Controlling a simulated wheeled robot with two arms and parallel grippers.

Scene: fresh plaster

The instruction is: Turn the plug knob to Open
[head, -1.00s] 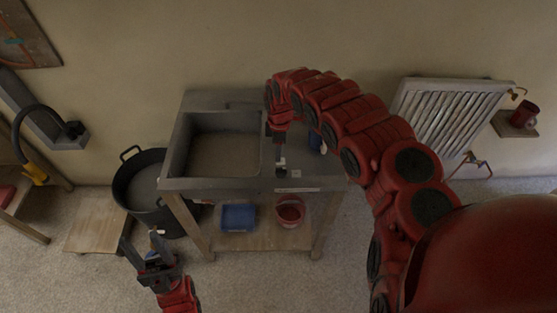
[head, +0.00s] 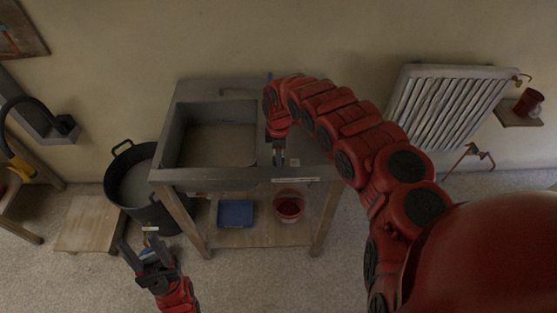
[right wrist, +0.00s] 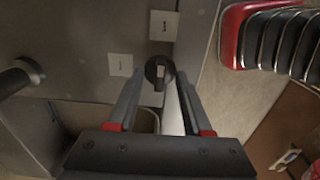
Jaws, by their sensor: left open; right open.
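The plug knob (right wrist: 159,70) is a small dark round knob with a lighter bar across it, seen in the right wrist view. White labels stand beside it, one above (right wrist: 163,25) and one to its left (right wrist: 120,64); their print is too small to read. My right gripper (right wrist: 159,80) is open, its fingertips on either side of the knob in the picture; I cannot tell whether they touch it. In the head view, my right gripper (head: 278,163) points down over the right part of the grey sink unit (head: 163,165); the knob cannot be made out there. My left gripper (head: 138,240) is open and empty, low at left.
The sink basin (head: 215,147) is left of my right gripper. A blue tray (head: 235,213) and a reddish bucket (head: 289,206) stand on the shelf below. A black tub (head: 130,185) stands left, near my left gripper. A radiator (head: 455,105) hangs at right.

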